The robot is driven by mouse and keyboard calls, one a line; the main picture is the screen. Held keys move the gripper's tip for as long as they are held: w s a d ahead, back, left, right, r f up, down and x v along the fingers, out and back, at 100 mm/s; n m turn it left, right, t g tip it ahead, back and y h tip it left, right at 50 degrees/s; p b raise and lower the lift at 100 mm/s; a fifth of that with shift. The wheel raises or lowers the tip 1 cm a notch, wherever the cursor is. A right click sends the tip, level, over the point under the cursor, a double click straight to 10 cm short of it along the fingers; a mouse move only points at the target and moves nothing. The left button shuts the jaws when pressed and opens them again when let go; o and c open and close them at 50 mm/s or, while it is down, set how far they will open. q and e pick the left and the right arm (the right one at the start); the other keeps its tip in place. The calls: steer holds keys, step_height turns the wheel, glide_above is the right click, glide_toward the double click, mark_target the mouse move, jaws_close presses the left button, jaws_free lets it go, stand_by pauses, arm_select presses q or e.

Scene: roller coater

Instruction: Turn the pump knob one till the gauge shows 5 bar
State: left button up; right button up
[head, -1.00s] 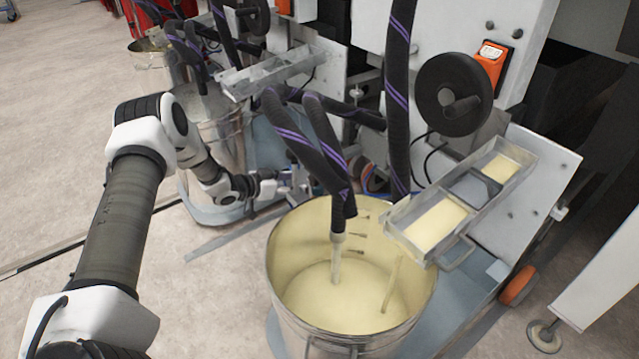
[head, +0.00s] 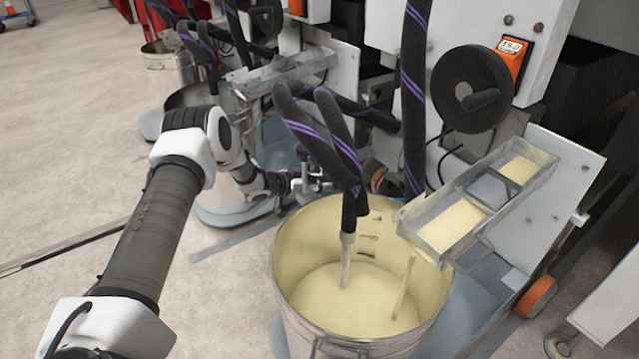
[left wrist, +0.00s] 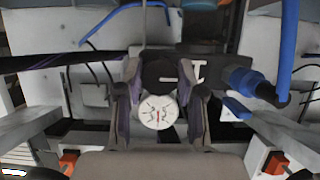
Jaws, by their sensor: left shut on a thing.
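My left gripper (head: 312,182) reaches in behind the large bucket, low at the machine, partly hidden by the dark hoses. In the left wrist view its two fingers (left wrist: 162,95) stand either side of a dark round knob (left wrist: 160,70), and the gripper is shut on it. A round white gauge (left wrist: 158,112) with a red needle shows between the fingers, just below the knob in the picture. The needle points roughly downward; the numbers are too small to read. The knob and gauge are hard to make out in the head view. My right gripper is not in view.
The metal bucket (head: 283,262) of cream liquid stands close in front of my left gripper. Dark hoses with purple stripes (head: 335,140) hang into it. A metal trough (head: 432,247) and a black handwheel (head: 472,89) are at right. Open floor (head: 90,130) lies at left.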

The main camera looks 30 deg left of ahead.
arm_select(q)
steer(key=shift+r+m+p, duration=0.15)
steer(key=shift+m+p, duration=0.35)
steer(key=shift+p, duration=0.25)
steer(key=m+y+p, duration=0.1)
steer(key=m+p, duration=0.1)
steer(key=shift+d+t+y+p, duration=0.15)
steer(key=shift+t+y+p, duration=0.15)
steer(key=shift+t+y, duration=0.1)
steer(key=shift+f+m+t+y+p, duration=0.1)
steer(key=shift+m+t+y+p, duration=0.55)
steer(key=shift+m, duration=1.1)
steer(key=shift+f+m+t+y+p, duration=0.15)
steer(key=shift+m+t+y+p, duration=0.25)
steer(key=shift+m+t+p, duration=0.9)
steer(key=shift+f+m+t+y+p, duration=0.1)
steer(key=shift+m+t+y+p, duration=0.35)
steer(key=shift+m, duration=1.7)
